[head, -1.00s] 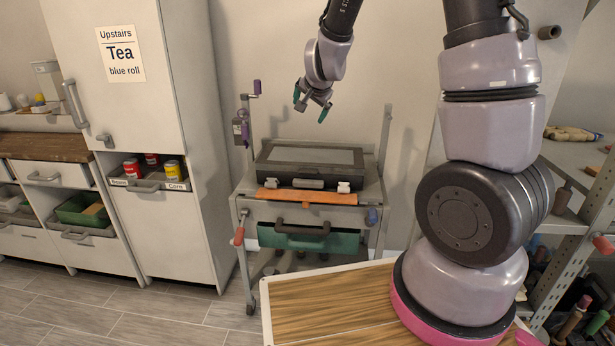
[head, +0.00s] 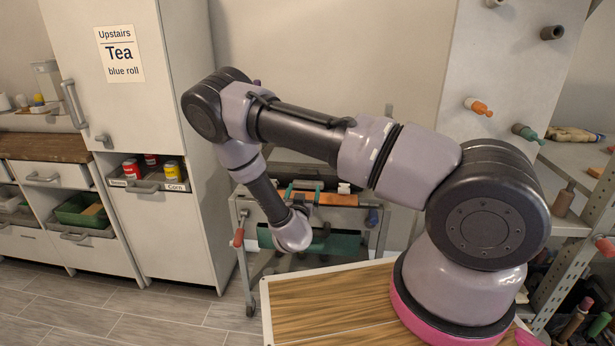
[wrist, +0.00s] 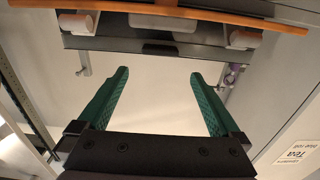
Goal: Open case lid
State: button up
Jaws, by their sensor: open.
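The dark case (head: 306,172) lies on top of the rolling rack, mostly hidden behind my arm in the head view. Its front edge (wrist: 160,48) crosses the top of the wrist view, with pale latches at the left (wrist: 78,22) and right (wrist: 245,39). The lid looks shut in the earlier head view; now I see too little of it to tell. My gripper (head: 303,189) is at the front of the case. In the wrist view its green fingers (wrist: 160,74) are spread and empty, apart from the case edge in the picture.
An orange bar (head: 336,199) lies along the rack's front, before the case; it also shows in the wrist view (wrist: 200,15). A tall white cabinet (head: 120,60) stands left; a wooden table top (head: 330,305) is in front.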

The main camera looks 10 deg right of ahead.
aim_at(308, 174)
jog(key=x, duration=1)
jog(key=shift+w+d+f, duration=0.1)
jog(key=shift+w, duration=0.2)
grip_shut()
